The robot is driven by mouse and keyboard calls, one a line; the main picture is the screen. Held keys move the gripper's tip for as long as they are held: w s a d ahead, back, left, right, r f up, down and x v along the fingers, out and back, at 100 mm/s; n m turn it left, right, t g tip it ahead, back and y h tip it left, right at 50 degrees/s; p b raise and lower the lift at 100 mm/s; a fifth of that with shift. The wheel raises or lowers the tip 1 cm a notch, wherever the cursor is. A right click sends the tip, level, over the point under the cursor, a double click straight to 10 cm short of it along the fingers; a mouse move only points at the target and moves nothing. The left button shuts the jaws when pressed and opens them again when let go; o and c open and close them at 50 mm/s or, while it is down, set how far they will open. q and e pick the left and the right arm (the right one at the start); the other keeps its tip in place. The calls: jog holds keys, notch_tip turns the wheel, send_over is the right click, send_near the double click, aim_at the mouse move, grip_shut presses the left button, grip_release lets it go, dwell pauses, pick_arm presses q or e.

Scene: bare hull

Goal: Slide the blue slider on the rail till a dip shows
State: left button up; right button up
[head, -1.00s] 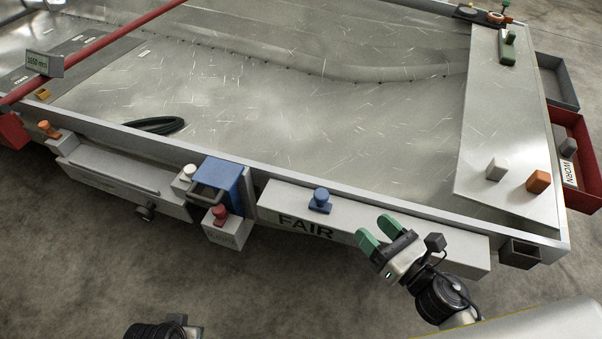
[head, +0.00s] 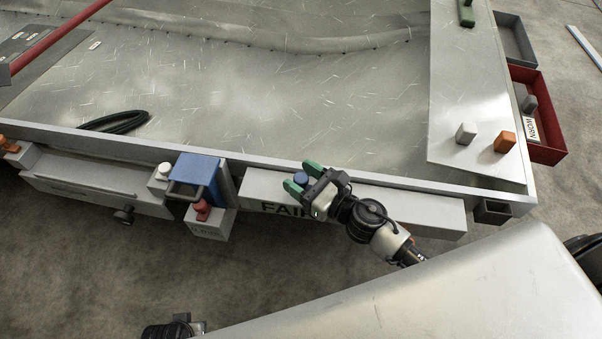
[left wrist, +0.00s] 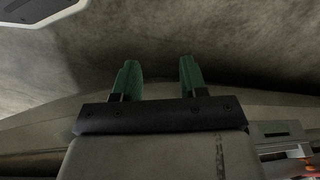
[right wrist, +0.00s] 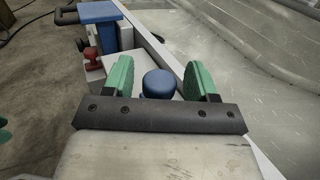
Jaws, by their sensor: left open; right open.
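A round blue knob (head: 300,178), which looks like the slider, stands on a long pale bar (head: 420,207) lettered FAIR along the front edge of the metal panel. My right gripper (head: 301,177) is open, with its green fingers on either side of the knob. In the right wrist view the blue knob (right wrist: 158,83) sits between the open fingers, with a gap on each side. My left gripper (left wrist: 158,75) is open and empty over bare floor in the left wrist view. I cannot make out a dip; the gripper covers part of the lettering.
A blue block with a dark handle (head: 197,168) and a red knob (head: 202,211) stand left of the bar. A red bin (head: 550,100) lies beyond.

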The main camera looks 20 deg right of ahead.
jog(key=shift+w, duration=0.1)
grip_shut()
jog(key=shift+d, duration=0.1)
jog(key=s+d+b, duration=0.1)
jog(key=s+d, duration=0.1)
jog(key=d, duration=0.1)
jog(key=shift+d+f+b, duration=0.1)
jog(key=shift+d+b, duration=0.15)
jog(key=shift+b, duration=0.15)
jog(key=shift+s+d, duration=0.15)
jog(key=shift+d, duration=0.1)
pick_arm(q)
jog(key=w+v, duration=0.1)
jog(key=v, duration=0.5)
jog(key=shift+w+r, duration=0.25)
jog(key=shift+w, duration=0.3)
pick_arm(e)
grip_release()
